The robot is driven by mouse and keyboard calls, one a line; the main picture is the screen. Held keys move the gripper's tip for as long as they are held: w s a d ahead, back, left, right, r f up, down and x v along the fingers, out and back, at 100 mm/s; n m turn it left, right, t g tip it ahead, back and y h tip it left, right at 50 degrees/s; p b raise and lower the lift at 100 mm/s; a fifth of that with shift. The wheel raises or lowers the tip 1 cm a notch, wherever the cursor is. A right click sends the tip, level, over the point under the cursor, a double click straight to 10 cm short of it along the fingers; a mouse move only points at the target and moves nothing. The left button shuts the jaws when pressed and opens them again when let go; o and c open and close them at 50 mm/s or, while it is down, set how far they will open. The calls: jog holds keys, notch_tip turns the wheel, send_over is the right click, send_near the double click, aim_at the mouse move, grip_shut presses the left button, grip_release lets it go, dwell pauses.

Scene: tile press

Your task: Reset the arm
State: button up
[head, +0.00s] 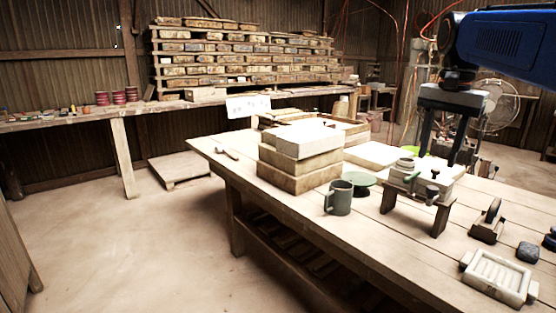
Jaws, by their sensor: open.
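The arm is blue and reaches in from the upper right. My gripper (446,160) points down, its two dark fingers spread with nothing visible between them. It hangs over the back of a small press-like block with knobs (437,190) on a wooden stand (440,219). I cannot tell how large the gap between fingertips and block is. All of these are at the right of a long wooden table (330,240).
A grey-green mug (339,198), a green round stand (360,181) and stacked pale slabs (300,160) stand left of the stand. A ribbed pale mould (497,278), a wooden hand tool (488,222) and a dark lump (528,252) lie at the right. Open floor (130,250) is at left.

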jog(key=s+a+f+n+t, duration=0.1)
jog(key=s+a+f+n, duration=0.2)
jog(key=s+f, duration=0.4)
jog(key=s+a+f+n+t, duration=0.1)
jog(key=s+a+f+n, duration=0.2)
jog(key=s+f, duration=0.5)
jog(key=s+a+f+n+t, duration=0.1)
jog(key=s+a+f+n, duration=0.2)
jog(key=s+f, duration=0.4)
notch_tip(320, 180, down, 6)
jog(key=shift+s+a+f+n+t, duration=0.1)
jog(key=shift+s+a+n+t, duration=0.2)
jog(key=shift+s+n, duration=0.1)
